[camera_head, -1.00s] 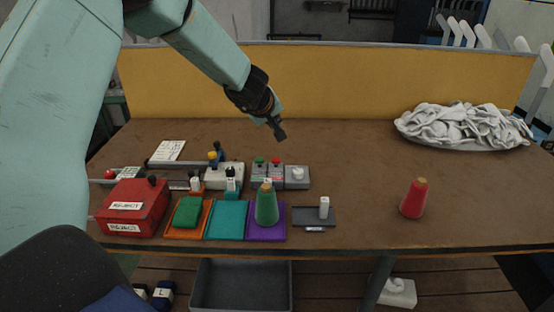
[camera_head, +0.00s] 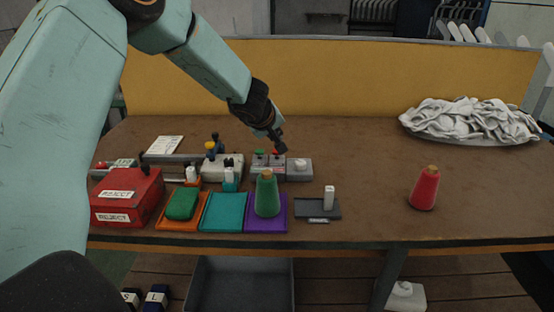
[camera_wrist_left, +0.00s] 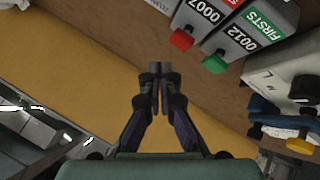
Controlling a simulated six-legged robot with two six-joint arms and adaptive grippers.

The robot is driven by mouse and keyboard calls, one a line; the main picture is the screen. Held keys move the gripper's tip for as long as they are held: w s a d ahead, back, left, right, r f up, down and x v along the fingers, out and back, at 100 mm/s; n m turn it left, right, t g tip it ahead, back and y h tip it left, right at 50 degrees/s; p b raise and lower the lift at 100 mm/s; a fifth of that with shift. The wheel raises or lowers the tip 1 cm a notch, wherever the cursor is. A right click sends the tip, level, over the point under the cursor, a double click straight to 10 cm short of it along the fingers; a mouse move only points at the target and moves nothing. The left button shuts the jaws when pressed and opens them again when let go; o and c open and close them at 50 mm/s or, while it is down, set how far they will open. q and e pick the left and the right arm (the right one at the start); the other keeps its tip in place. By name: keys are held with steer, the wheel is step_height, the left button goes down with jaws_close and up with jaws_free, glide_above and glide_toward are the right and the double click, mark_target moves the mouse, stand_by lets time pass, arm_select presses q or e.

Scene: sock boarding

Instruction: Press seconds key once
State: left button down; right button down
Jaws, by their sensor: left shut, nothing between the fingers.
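Two counters sit side by side at the back of the workbench. The one with the green key (camera_head: 259,153) reads FIRSTS 0012 in the left wrist view. The one with the red key (camera_wrist_left: 181,40) reads 0007; its name is cut off there. My left gripper (camera_head: 282,149) is shut and empty. In the head view its tip is right by the red key, partly overlapping it. In the left wrist view the shut fingertips (camera_wrist_left: 160,68) appear apart from the red key, to its lower left, with the green key (camera_wrist_left: 214,64) farther right. My right gripper is not in view.
In front are a green cone (camera_head: 267,196) on a purple mat, a teal mat (camera_head: 223,212), and a red REJECT box (camera_head: 127,198). A red cone (camera_head: 425,188) and white cloth pile (camera_head: 470,121) lie right.

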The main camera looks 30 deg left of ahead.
mark_target(276, 152)
arm_select(q)
steer(key=shift+f, duration=0.55)
steer(key=shift+w+f+b, duration=0.1)
steer(key=shift+f+b, duration=0.1)
steer(key=shift+b, duration=0.1)
steer(key=shift+r, duration=0.1)
steer(key=shift+f, duration=0.25)
stand_by(0.5)
steer(key=shift+f+b, duration=0.25)
steer(key=shift+b, duration=0.05)
steer(key=shift+f+b, duration=0.55)
steer(key=shift+f, duration=0.15)
stand_by(0.9)
steer(key=shift+r, duration=0.1)
steer(key=shift+r+p, duration=1.05)
steer(key=shift+p, duration=0.25)
